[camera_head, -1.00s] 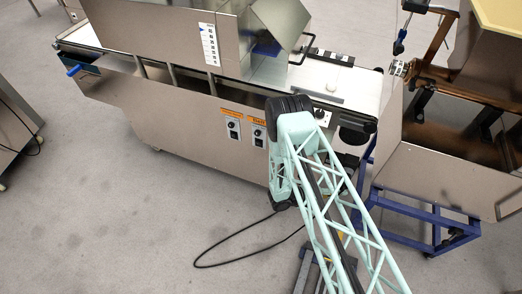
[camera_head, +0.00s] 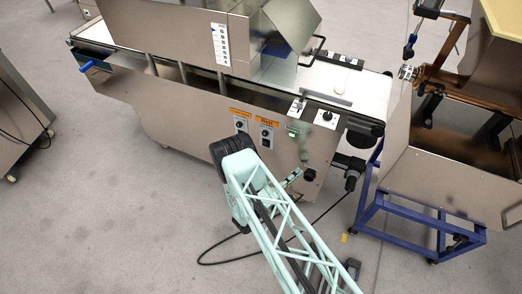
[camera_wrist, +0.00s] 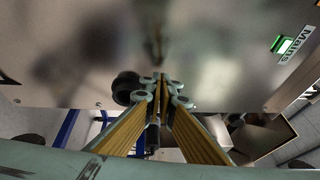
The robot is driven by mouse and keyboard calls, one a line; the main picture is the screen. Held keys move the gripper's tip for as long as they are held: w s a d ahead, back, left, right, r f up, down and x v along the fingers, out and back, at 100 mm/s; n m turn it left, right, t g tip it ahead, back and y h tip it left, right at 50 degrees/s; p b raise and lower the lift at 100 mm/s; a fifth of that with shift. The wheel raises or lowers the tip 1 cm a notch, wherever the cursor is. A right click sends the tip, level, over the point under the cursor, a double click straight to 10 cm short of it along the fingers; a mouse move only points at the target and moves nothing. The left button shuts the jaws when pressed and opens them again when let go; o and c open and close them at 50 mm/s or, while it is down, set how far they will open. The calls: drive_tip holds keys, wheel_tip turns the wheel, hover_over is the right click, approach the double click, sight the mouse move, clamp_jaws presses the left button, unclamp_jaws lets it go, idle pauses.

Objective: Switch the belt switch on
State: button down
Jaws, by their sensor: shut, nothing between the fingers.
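The belt machine (camera_head: 185,112) has two dark rotary switches under orange labels on its front, a left one (camera_head: 240,125) and a right one (camera_head: 266,135). The label words are too small to read, so I cannot tell which is the belt switch. My gripper (camera_wrist: 160,78) is shut and empty, pointing at the bare steel panel (camera_wrist: 215,60) in the wrist view. Whether it touches the panel I cannot tell. A black round knob (camera_wrist: 125,88) shows just left of the fingertips. The orange-labelled switches are not visible in the wrist view.
A green switch marked Mains (camera_wrist: 285,45) is at the upper right of the wrist view; it also shows in the head view (camera_head: 292,134). Small control plates (camera_head: 326,117) sit near the belt's end. A blue-framed machine (camera_head: 415,213) stands to the right. A cable (camera_head: 215,255) lies on the floor.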

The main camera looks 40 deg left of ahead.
sight(265, 143)
drive_tip(key=s+a+r+n+t+y, duration=0.1)
drive_tip(key=s+a+n+y, duration=0.1)
drive_tip(key=s+a+y, duration=0.2)
drive_tip(key=s+a+r+n+t+y, duration=0.1)
drive_tip(key=s+a+r+n+y, duration=0.1)
drive_tip(key=s+a, duration=0.8)
drive_tip(key=s+n+y, duration=0.1)
drive_tip(key=s+y, duration=0.1)
drive_tip(key=shift+s+a+t+y, duration=0.35)
drive_tip(key=shift+t+y, duration=0.05)
drive_tip(key=shift+w, duration=0.2)
drive_tip(key=shift+b+x, duration=0.75)
drive_tip(key=shift+x, duration=6.05)
drive_tip(key=shift+d, duration=0.1)
drive_tip(key=shift+r, duration=0.1)
